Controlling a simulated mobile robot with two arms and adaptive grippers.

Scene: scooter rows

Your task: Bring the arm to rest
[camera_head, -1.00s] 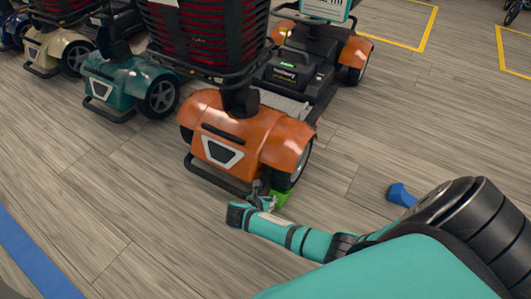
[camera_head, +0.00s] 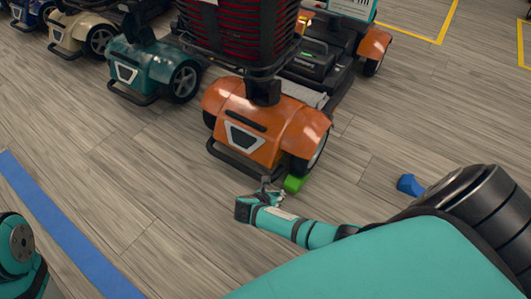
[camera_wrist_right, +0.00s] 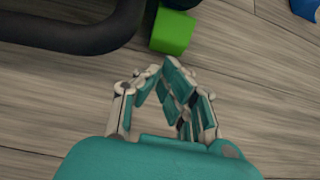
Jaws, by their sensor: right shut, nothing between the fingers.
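My right arm (camera_head: 312,232) is teal and reaches in from the lower right in the head view. Its gripper (camera_head: 268,192) is low near the floor, in front of the orange scooter (camera_head: 262,125). In the right wrist view the gripper (camera_wrist_right: 168,72) has its fingers together with nothing between them. A green block (camera_wrist_right: 172,31) lies just beyond the fingertips, apart from them, and also shows by the scooter's front wheel in the head view (camera_head: 294,184). A part of my left arm (camera_head: 20,245) shows at the lower left edge; its gripper is out of view.
A black scooter bumper (camera_wrist_right: 75,32) is close to the right gripper. A blue object (camera_head: 409,185) lies on the floor to the right. Teal (camera_head: 150,65) and beige (camera_head: 80,30) scooters stand at the upper left. Wood floor is clear left of the gripper, with a blue stripe (camera_head: 62,225).

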